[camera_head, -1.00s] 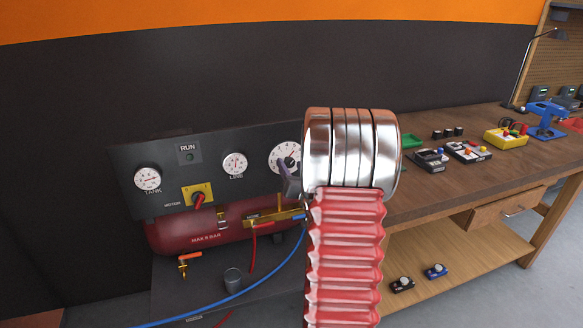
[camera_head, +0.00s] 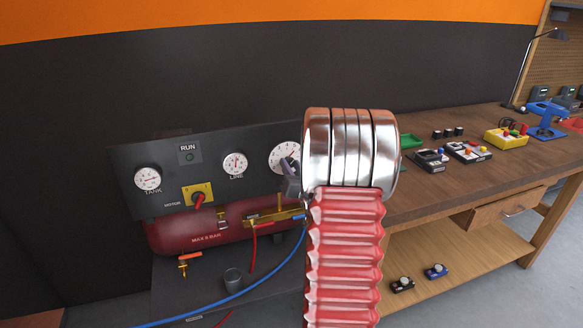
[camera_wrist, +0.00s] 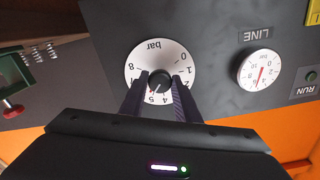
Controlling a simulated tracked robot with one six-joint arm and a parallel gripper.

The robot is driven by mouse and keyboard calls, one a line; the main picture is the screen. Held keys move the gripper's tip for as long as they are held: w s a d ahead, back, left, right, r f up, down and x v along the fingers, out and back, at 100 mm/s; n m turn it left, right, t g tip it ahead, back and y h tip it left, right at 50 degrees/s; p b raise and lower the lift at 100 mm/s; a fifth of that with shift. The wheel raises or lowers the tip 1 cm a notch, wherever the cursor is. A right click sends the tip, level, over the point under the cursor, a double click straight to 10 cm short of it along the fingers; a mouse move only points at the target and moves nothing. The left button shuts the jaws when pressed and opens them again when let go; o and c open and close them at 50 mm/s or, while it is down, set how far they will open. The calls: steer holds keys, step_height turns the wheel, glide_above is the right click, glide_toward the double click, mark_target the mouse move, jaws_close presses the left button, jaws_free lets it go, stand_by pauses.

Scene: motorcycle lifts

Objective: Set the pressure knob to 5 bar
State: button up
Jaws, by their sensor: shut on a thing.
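The black pressure knob (camera_wrist: 159,79) sits at the centre of a white dial marked 0 to 8 bar (camera_wrist: 158,50). My gripper (camera_wrist: 158,83) is shut on the knob, with one dark finger on each side in the wrist view. A small reddish mark on the knob seems to point toward the 5, which appears below the knob in this inverted view. The fingers hide parts of the lower scale, so the exact reading is hard to tell. In the head view the dial (camera_head: 281,156) is partly covered by my arm, and the knob is hidden.
The black panel also carries the LINE gauge (camera_head: 235,163), TANK gauge (camera_head: 147,178), RUN lamp (camera_head: 189,157) and red motor switch (camera_head: 199,199). A red compressor tank (camera_head: 180,238) lies below. The wooden workbench (camera_head: 450,190) with several devices stands to the right.

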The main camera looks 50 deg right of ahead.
steer(key=shift+n, duration=0.3)
steer(key=shift+n, duration=0.9)
steer(key=o, duration=1)
steer(key=shift+o, duration=0.2)
